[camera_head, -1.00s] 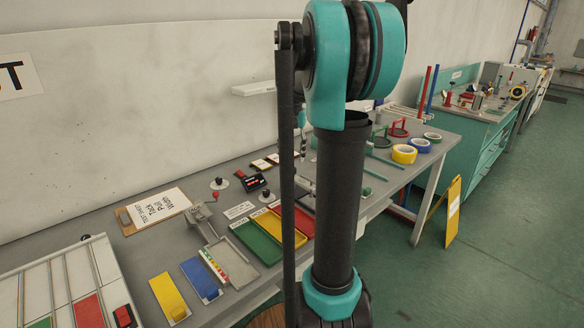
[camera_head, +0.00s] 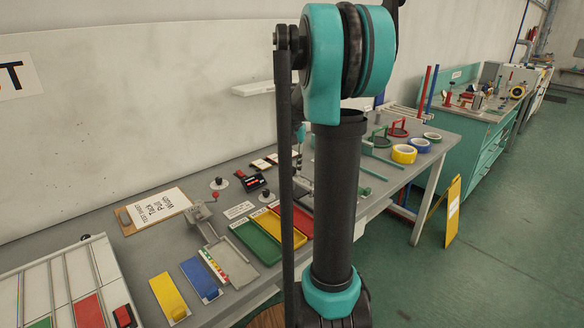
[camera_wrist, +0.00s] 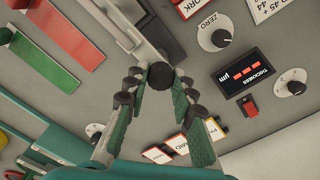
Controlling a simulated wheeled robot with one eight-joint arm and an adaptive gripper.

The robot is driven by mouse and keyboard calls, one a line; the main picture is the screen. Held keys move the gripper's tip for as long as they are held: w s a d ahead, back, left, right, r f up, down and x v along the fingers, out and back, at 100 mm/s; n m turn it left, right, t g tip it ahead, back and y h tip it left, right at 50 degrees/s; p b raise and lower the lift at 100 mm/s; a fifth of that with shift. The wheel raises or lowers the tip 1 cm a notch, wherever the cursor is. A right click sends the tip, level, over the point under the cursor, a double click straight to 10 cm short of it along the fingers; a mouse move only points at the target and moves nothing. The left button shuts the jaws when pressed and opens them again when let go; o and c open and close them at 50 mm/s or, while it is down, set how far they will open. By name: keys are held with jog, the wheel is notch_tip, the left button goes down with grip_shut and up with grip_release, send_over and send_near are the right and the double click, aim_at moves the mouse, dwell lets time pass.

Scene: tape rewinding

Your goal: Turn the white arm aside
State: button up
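In the wrist view a pale, narrow arm (camera_wrist: 112,24) runs down from the top edge beside a grey block and ends near a round black knob (camera_wrist: 161,75). I take this to be the white arm. My gripper (camera_wrist: 160,80) is open, with its green-padded fingers on either side of the knob. Whether a finger touches the knob I cannot tell. In the head view my own arm hides most of this spot and my gripper.
A thickness display (camera_wrist: 248,76), a zero dial (camera_wrist: 214,36) and another dial (camera_wrist: 290,82) stand right of my gripper. Tape rolls (camera_head: 404,153) sit farther along the bench.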

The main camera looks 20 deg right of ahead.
grip_shut()
jog(key=shift+n, duration=0.4)
jog(key=n, duration=0.4)
jog(key=shift+n, duration=0.3)
jog(key=n, duration=0.4)
jog(key=shift+n, duration=0.3)
jog(key=n, duration=0.4)
jog(key=shift+a, duration=0.1)
jog(key=n, duration=0.5)
jog(key=shift+n, duration=0.3)
